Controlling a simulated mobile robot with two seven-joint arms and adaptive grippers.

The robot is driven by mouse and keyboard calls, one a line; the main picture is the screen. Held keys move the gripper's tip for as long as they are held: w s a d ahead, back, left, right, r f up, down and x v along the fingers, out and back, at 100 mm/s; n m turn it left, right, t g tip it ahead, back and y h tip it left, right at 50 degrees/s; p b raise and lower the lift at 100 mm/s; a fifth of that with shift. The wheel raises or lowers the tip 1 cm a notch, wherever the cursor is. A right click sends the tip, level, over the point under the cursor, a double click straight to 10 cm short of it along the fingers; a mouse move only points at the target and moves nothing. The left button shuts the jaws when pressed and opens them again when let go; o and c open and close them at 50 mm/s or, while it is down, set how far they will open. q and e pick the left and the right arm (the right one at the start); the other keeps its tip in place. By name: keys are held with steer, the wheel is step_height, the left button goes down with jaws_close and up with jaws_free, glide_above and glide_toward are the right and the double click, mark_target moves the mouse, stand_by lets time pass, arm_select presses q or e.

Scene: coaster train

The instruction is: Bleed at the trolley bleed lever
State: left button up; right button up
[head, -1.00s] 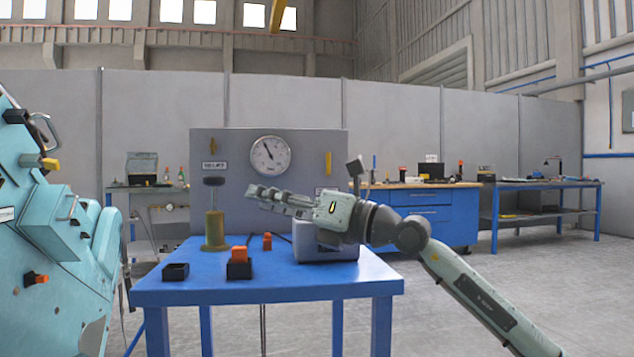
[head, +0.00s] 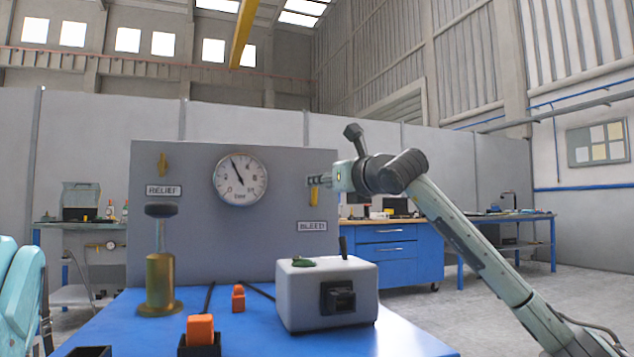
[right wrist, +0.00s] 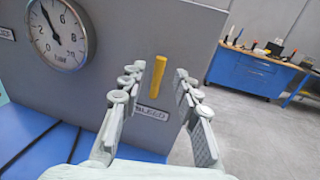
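The yellow bleed lever (head: 314,198) hangs straight down on the grey panel (head: 285,170), above the BLEED label (head: 312,226). It also shows in the right wrist view (right wrist: 157,77), upright in the middle. My right gripper (head: 317,182) is at the lever's upper part in the head view. In the right wrist view my right gripper (right wrist: 156,85) is open, one finger on each side of the lever, with gaps showing. I cannot tell how far the fingertips are from the panel. The round gauge (head: 240,180) has its needle pointing to the upper left. My left gripper is not in view.
The blue trolley top (head: 240,340) carries a brass-coloured pump (head: 160,285), a grey box (head: 327,305) with a dark socket and orange plugs (head: 200,328). Another yellow lever (head: 162,165) sits above the RELIEF label. A teal machine (head: 20,300) stands at the left edge.

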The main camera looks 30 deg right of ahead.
mark_target(313, 190)
steer(key=shift+w+d, duration=0.1)
steer(key=shift+w, duration=1.25)
jaws_close()
